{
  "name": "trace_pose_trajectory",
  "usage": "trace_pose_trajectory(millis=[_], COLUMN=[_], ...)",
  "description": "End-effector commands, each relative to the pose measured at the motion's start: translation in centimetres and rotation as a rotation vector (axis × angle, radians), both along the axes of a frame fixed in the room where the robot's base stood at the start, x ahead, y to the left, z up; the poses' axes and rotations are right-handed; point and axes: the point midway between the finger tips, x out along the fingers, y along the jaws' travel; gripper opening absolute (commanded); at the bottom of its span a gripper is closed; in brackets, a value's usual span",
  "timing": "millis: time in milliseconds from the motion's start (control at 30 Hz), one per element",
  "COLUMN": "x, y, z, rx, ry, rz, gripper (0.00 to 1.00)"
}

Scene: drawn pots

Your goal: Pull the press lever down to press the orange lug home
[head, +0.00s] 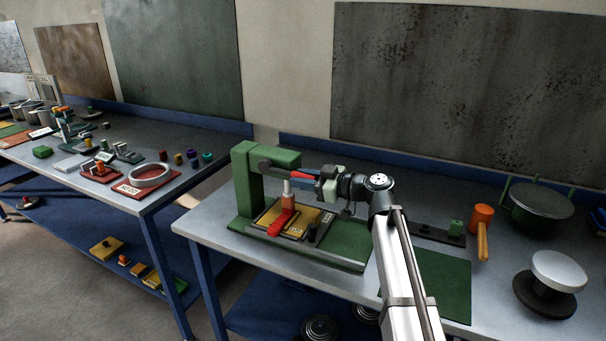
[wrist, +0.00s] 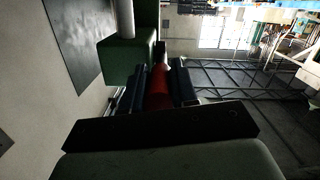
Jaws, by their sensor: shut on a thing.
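The green press (head: 265,160) stands on its green base on the near bench. Its lever runs right from a grey pivot and looks close to level, tilting slightly down to the right. My gripper (head: 308,178) is shut on the lever's red handle (head: 298,174). In the wrist view the red handle (wrist: 159,92) lies between my two dark fingers, with the green press body (wrist: 125,55) beyond.
To the right are an orange mallet (head: 482,222), a green pot (head: 541,205) and a silver-topped knob (head: 558,270). A green mat (head: 440,285) lies bare.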

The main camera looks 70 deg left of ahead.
Motion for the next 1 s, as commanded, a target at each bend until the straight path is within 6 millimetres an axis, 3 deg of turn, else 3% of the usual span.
trace_pose_trajectory(millis=[600, 633, 867, 1000], x=[-0.05, -0.05, -0.07, -0.07], y=[-0.03, -0.04, -0.01, 0.02], z=[-0.96, -0.97, -0.74, -0.63], rx=[0.020, 0.020, 0.022, 0.024], ry=[0.024, 0.024, 0.025, 0.025], rz=[-0.001, 0.000, 0.000, 0.001], gripper=[0.00, 0.31, 0.53, 0.53])
